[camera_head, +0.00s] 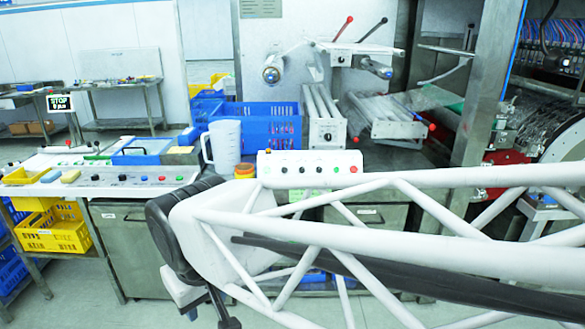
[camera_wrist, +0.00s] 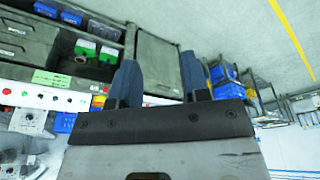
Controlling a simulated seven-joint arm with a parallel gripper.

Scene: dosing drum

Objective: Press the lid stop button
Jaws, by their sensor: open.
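A white button box (camera_head: 310,165) stands behind my arm in the head view, with black and green buttons and a red button (camera_head: 353,169) at its right end. A long pale panel (camera_head: 105,181) to its left also has red, green and black buttons. I cannot read which button is the lid stop. In the wrist view a white button strip (camera_wrist: 42,95) lies at the left, with a red button (camera_wrist: 6,91) near the edge. My gripper (camera_wrist: 157,66) is open and empty, its two dark blue fingers apart. It is clear of the buttons in the wrist view.
A white jug (camera_head: 223,148) and an orange-lidded jar (camera_head: 244,171) stand beside the button box. Blue crates (camera_head: 270,122) and metal rollers are behind. Floor is free at lower left.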

